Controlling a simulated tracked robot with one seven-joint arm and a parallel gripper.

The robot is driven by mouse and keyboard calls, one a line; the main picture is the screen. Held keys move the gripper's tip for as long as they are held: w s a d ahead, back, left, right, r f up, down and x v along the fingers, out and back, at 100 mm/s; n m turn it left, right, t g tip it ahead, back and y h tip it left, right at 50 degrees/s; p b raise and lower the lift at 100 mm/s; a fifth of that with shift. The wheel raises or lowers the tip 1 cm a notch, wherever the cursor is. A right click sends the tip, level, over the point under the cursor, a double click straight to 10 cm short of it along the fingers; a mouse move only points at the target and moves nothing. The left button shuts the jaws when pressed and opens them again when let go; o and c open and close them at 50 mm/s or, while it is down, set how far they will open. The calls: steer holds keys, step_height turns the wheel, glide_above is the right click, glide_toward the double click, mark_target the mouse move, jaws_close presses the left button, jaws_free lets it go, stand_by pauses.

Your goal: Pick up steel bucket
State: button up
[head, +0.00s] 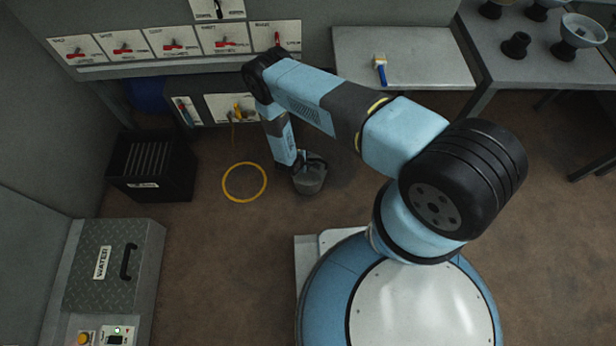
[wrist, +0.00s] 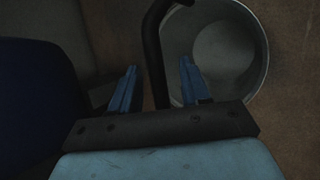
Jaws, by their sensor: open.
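The steel bucket (head: 309,182) stands upright on the brown floor, just right of the yellow ring, in the head view. In the wrist view the bucket (wrist: 236,50) shows from above as a round grey opening at the upper right. Its dark handle (wrist: 155,55) stands up at the near rim and passes between my two blue fingers. My gripper (wrist: 157,85) is open, with one finger on each side of the handle. In the head view my gripper (head: 303,160) is at the bucket's top, and the fingers are too small to make out clearly.
A yellow ring (head: 244,182) lies on the floor left of the bucket. A black slotted bin (head: 150,185) stands further left. A grey box marked WATER (head: 112,265) is at the lower left. A paintbrush (head: 380,68) lies on the bench (head: 430,65).

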jaws_close()
stand_by(0.3)
stand_by(0.3)
